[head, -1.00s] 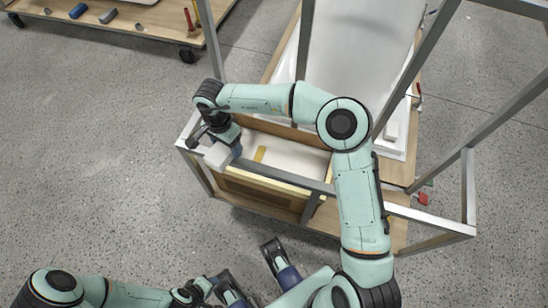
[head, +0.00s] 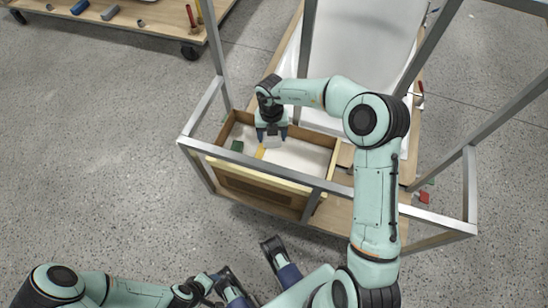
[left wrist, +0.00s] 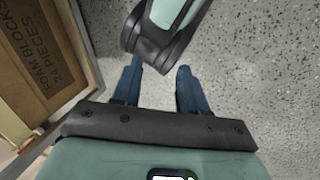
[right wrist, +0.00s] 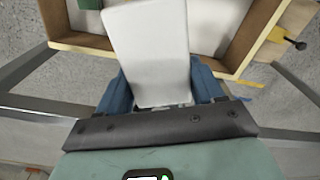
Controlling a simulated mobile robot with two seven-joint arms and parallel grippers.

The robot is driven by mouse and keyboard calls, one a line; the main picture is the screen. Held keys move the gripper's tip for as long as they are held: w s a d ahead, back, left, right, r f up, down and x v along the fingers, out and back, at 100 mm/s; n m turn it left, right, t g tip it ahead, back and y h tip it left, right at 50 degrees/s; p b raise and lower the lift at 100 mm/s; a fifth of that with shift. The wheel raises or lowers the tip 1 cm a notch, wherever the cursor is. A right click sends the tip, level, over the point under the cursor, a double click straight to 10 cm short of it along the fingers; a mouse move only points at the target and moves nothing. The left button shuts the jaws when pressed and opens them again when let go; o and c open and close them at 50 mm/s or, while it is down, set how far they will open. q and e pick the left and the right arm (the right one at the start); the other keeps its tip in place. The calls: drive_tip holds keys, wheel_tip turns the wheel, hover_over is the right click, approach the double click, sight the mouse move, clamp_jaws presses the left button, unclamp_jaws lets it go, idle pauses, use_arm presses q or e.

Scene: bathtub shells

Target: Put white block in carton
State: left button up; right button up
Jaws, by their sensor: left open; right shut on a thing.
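My right gripper (head: 271,133) is shut on the white block (right wrist: 148,50), which points away between the blue fingers in the right wrist view. In the head view the white block (head: 272,141) shows below the fingers, over the open carton (head: 318,187). Whether the block touches the carton's floor I cannot tell. My left gripper (left wrist: 157,85) is open and empty, beside the carton over the floor.
A green block (head: 237,146) and a yellow piece (head: 260,152) are in the carton. A grey metal frame (head: 200,110) rises around it. A white tub shell (head: 365,40) lies behind. A wheeled cart (head: 150,20) with tools stands at the upper left.

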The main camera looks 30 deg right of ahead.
drive_tip(key=d+f+m, duration=0.2)
drive_tip(key=d+m, duration=0.2)
drive_tip(key=m, duration=0.3)
use_arm(q)
drive_tip(key=w+a+f+t+y+b, duration=0.1)
drive_tip(key=w+a+f+t+b, duration=0.1)
drive_tip(key=w+a+f+b, duration=0.35)
use_arm(e)
drive_tip(key=m, duration=0.2)
hover_over(284, 165)
wheel_tip(284, 165, down, 15)
drive_tip(key=shift+f, duration=0.4)
use_arm(q)
drive_tip(key=shift+n+g, duration=0.4)
drive_tip(key=shift+g, duration=0.3)
drive_tip(key=shift+s+d+f+b, duration=0.25)
drive_tip(key=shift+s+f, duration=0.2)
drive_tip(key=shift+f, duration=0.25)
drive_tip(key=shift+s+d+f+b, duration=0.1)
drive_tip(key=shift+s+f+b, duration=0.3)
drive_tip(key=shift+f, duration=0.3)
drive_tip(key=shift+s+d+f+b, duration=0.2)
drive_tip(key=shift+s+f, duration=0.3)
drive_tip(key=shift+f, duration=0.2)
use_arm(e)
drive_tip(key=shift+f, duration=2.15)
